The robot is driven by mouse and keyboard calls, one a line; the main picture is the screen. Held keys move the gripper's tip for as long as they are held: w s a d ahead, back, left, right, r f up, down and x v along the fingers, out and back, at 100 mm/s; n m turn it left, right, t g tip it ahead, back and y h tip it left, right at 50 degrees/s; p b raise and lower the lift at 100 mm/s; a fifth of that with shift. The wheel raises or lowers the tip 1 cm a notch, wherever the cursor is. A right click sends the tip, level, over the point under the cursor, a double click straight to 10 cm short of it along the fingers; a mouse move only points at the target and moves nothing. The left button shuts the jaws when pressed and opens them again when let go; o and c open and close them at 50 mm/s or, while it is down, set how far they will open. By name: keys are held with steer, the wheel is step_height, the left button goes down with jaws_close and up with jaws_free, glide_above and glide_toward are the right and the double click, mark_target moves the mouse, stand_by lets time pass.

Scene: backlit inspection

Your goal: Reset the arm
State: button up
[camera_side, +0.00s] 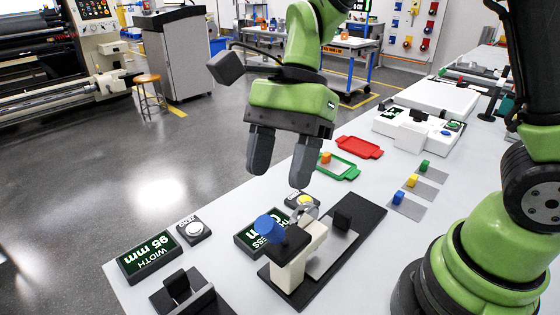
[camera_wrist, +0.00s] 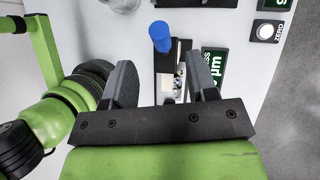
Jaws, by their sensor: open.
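My gripper (camera_side: 283,157) is green with two dark grey fingers. It hangs above the white bench, fingers pointing down, open and empty. It is over and a little behind a thickness gauge (camera_side: 297,255) with a blue knob, which stands on a black base plate. In the wrist view my gripper (camera_wrist: 162,84) spans the picture with its fingers apart. The gauge's blue knob (camera_wrist: 160,36) shows beyond the fingertips, and part of the gauge lies between them. Nothing is between the fingers at their own height.
A width display (camera_side: 150,257) reading 95 mm and a zero button (camera_side: 194,229) are at the front left. Red (camera_side: 360,147) and green (camera_side: 338,167) trays lie behind the gauge. Blue (camera_side: 398,197), yellow (camera_side: 412,180) and green (camera_side: 424,166) blocks stand on grey plates at right.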

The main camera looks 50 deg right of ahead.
steer(key=s+d+r+n+t+h, duration=0.3)
steer(key=s+d+r+n+t, duration=0.6)
steer(key=n, duration=0.3)
steer(key=shift+s+d+h, duration=0.3)
steer(key=shift+s+d, duration=0.25)
